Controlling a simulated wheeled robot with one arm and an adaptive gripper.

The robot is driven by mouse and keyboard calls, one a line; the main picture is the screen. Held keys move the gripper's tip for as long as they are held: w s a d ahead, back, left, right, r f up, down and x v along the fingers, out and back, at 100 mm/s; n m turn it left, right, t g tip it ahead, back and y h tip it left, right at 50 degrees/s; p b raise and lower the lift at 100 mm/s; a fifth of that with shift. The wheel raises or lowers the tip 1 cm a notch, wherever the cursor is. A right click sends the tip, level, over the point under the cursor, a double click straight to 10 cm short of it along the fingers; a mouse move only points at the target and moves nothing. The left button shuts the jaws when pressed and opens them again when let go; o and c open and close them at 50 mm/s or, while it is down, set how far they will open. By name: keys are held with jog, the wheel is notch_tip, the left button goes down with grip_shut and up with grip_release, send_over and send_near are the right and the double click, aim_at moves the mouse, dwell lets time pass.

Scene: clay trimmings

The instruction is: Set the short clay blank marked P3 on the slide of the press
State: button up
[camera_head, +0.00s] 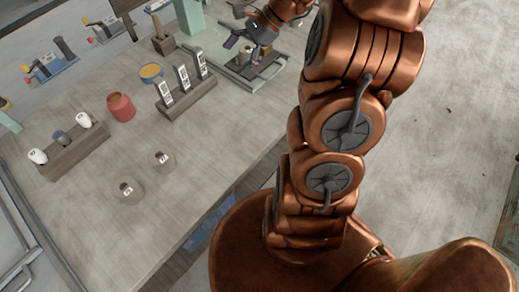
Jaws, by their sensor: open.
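Two short grey-brown clay blanks stand upright on the worktop, one nearer the front (128,190) and one behind it to the right (163,160). Each has a pale label on top, too small to read. The press (250,82) is at the back right of the worktop, with a grey base and green upright. My gripper (247,49) is over the press's slide area, pointing down, with its fingers apart. A small grey cylindrical piece shows between or beside the fingers; its marking and exact contact with the slide cannot be made out.
A red jar (121,107), a yellow-topped dish (151,72) and a rack of labelled upright pieces (187,99) stand mid-table. A block holding small bottles (72,152) is at the left. The front of the worktop (190,200) is clear around the blanks.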

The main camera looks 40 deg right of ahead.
jog(key=s+a+r+n+g+h, duration=0.1)
jog(key=s+a+n+g, duration=0.2)
jog(key=s+a+n, duration=0.45)
jog(key=s+a+n+g+h, duration=0.1)
jog(key=s+a+n+h, duration=0.2)
jog(key=s+n, duration=0.3)
jog(key=s+a+n+g+h, duration=0.1)
jog(key=s+a+n+h, duration=0.2)
jog(key=s, duration=1.1)
jog(key=n+h, duration=0.1)
jog(key=n, duration=0.2)
